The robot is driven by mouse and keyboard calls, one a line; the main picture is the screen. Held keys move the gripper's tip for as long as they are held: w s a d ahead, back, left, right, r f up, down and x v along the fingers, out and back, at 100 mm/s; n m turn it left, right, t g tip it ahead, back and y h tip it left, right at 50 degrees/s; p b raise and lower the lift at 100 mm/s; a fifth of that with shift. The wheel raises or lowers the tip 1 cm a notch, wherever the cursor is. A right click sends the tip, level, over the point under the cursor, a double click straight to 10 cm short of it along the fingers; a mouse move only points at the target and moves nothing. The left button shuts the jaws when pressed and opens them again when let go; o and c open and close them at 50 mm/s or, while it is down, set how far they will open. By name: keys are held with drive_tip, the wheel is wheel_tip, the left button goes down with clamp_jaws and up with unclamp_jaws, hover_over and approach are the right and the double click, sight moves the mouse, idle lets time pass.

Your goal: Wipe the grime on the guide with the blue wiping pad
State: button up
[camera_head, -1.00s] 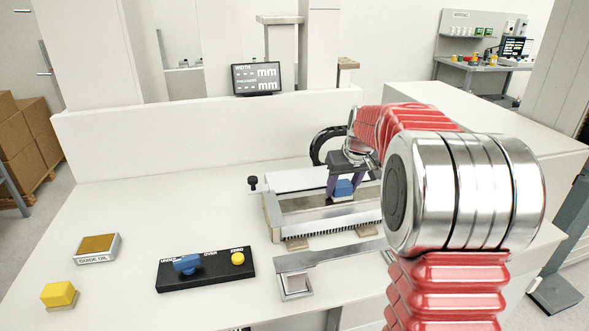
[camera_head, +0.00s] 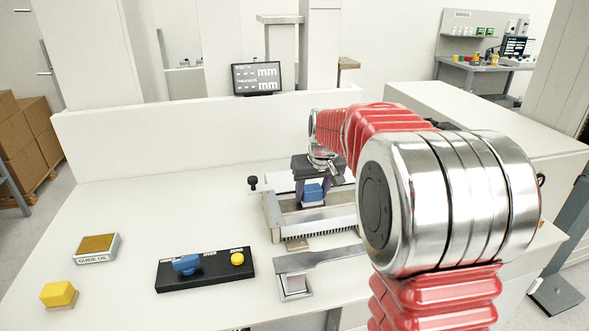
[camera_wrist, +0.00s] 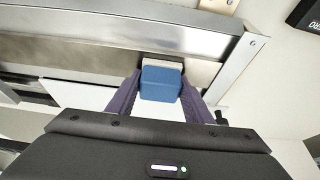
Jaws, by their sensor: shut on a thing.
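My gripper (camera_head: 312,190) is shut on the blue wiping pad (camera_head: 313,193), over the guide. The wrist view shows the blue pad (camera_wrist: 160,84) held between my two purple fingers, with a pale layer along its far side. The guide (camera_head: 331,216) is a metal-framed fixture with a comb-like front edge; its right part is hidden behind my arm. In the wrist view the guide (camera_wrist: 110,37) is a grey metal channel with dull darker smudges along it. The pad is at its right end there. I cannot tell whether the pad touches the surface.
A black panel (camera_head: 207,285) with a blue knob and yellow button lies in front left. A guide oil pad (camera_head: 97,247) and a yellow block (camera_head: 59,294) stand further left. A metal bar (camera_head: 318,258) lies before the guide.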

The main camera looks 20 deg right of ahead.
sight(294, 202)
drive_tip(key=shift+w+a, duration=0.2)
drive_tip(key=shift+a, duration=2.15)
wheel_tip(294, 202, up, 8)
drive_tip(key=shift+s+d, duration=0.1)
